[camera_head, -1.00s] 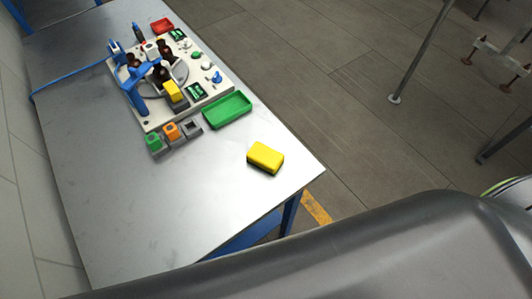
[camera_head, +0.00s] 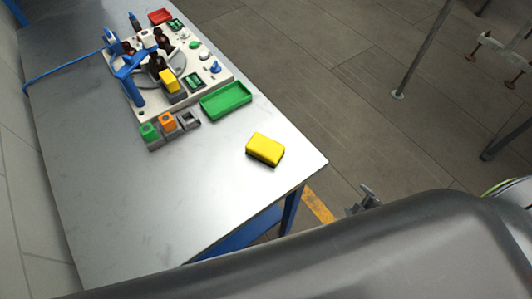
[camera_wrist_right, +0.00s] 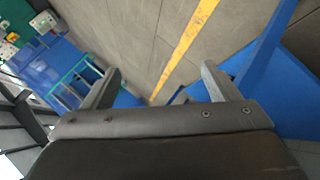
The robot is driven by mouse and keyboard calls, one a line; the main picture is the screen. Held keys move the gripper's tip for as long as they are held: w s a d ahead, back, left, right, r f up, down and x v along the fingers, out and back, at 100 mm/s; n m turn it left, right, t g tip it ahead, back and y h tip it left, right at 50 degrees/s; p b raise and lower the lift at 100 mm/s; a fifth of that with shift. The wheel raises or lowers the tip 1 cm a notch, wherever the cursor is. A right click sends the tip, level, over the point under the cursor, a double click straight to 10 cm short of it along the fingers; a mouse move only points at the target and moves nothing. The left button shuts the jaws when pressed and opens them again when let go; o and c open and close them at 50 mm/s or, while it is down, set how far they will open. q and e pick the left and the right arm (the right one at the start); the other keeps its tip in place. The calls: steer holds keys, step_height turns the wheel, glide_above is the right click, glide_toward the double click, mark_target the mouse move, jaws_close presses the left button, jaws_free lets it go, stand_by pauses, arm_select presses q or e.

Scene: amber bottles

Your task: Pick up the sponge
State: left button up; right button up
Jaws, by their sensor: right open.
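The yellow sponge (camera_head: 265,148) with a dark underside lies flat on the metal table (camera_head: 200,215), near its right edge in the head view. My right gripper (camera_head: 366,196) just shows above my grey body, off the table's right edge and apart from the sponge. In the right wrist view my right gripper (camera_wrist_right: 162,88) has its two fingers spread with nothing between them. The sponge is not seen in the right wrist view. My left gripper is not in view.
A green tray (camera_head: 226,100) stands behind the sponge. A white board (camera_head: 206,84) with amber bottles (camera_head: 157,62) and a blue fixture is farther back. Small coloured blocks (camera_head: 168,122) sit in front of it. The table's front area is clear. A blue table leg (camera_head: 291,210) stands below the corner.

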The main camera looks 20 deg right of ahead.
steer(key=w+r+n+t+y+b, duration=0.2)
steer(key=w+r+n+t, duration=0.1)
steer(key=w+r+n, duration=0.4)
steer(key=a+r+n+y+b, duration=0.1)
steer(key=a+r+n+y, duration=0.2)
steer(key=r+n, duration=0.3)
steer(key=w+a+r+n+y+b, duration=0.1)
steer(key=a+r+n+y+b, duration=0.1)
steer(key=a+r+n, duration=0.3)
steer(key=a+r+n+y+b, duration=0.2)
steer(key=a+r+n+y, duration=0.1)
steer(key=r+n, duration=0.4)
steer(key=shift+w+a+y, duration=0.3)
steer(key=shift+w+a, duration=0.1)
steer(key=shift+a, duration=0.2)
steer(key=s+a+r+n+g+b, duration=0.2)
steer(key=s+a+r+n, duration=0.3)
steer(key=n, duration=0.5)
glide_toward(267, 147)
steer(key=x, duration=0.5)
steer(key=shift+w+f, duration=0.15)
steer(key=shift+f, duration=0.2)
steer(key=shift+w+a, duration=0.4)
steer(key=shift+g, duration=0.3)
steer(key=x, duration=0.4)
steer(key=shift+w+a+r+p, duration=0.15)
steer(key=shift+p, duration=0.2)
